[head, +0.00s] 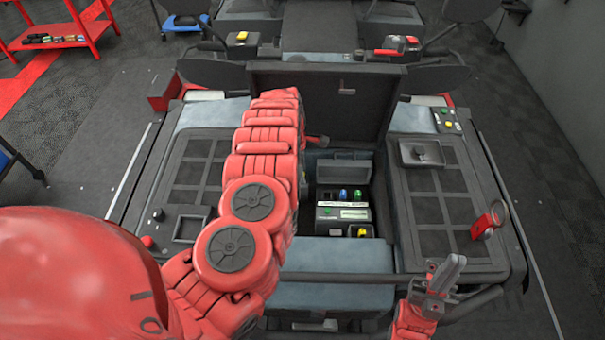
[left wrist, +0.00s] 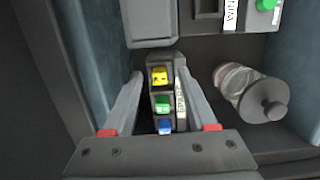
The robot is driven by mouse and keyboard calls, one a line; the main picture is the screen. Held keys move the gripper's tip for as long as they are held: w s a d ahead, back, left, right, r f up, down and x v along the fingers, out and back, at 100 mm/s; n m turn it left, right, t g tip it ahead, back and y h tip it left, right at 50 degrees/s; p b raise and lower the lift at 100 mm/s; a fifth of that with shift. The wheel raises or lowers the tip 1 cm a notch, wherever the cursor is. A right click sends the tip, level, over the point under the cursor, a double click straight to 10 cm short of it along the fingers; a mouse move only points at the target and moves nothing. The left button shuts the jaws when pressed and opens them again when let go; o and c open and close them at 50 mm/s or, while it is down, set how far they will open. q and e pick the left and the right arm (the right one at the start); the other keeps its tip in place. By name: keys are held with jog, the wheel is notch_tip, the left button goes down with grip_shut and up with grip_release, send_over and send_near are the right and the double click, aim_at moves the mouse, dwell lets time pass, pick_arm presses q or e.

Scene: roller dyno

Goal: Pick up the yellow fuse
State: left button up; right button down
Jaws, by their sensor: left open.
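The yellow fuse (left wrist: 160,75) stands at the far end of a narrow dark holder (left wrist: 153,60) in the left wrist view. A green fuse (left wrist: 162,103) and a blue fuse (left wrist: 166,126) follow it toward my gripper. My left gripper (left wrist: 164,82) is open, with one finger on each side of the holder; contact cannot be told. In the head view my left arm hides this gripper. A yellow piece (head: 361,232) shows in the open bay there; I cannot tell if it is the same fuse. My right gripper (head: 441,272) is at the lower right, away from the bay; its opening is unclear.
The bay has a raised dark lid (head: 345,90) behind it and walls close around. A box with a green button (left wrist: 265,4) stands beyond the holder. A clear jar-like part with a grey cap (left wrist: 272,109) lies right of my left fingers. Flat panels flank the bay.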

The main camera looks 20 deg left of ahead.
pick_arm(q)
grip_shut()
jog(key=shift+a, duration=0.1)
dwell(0.3)
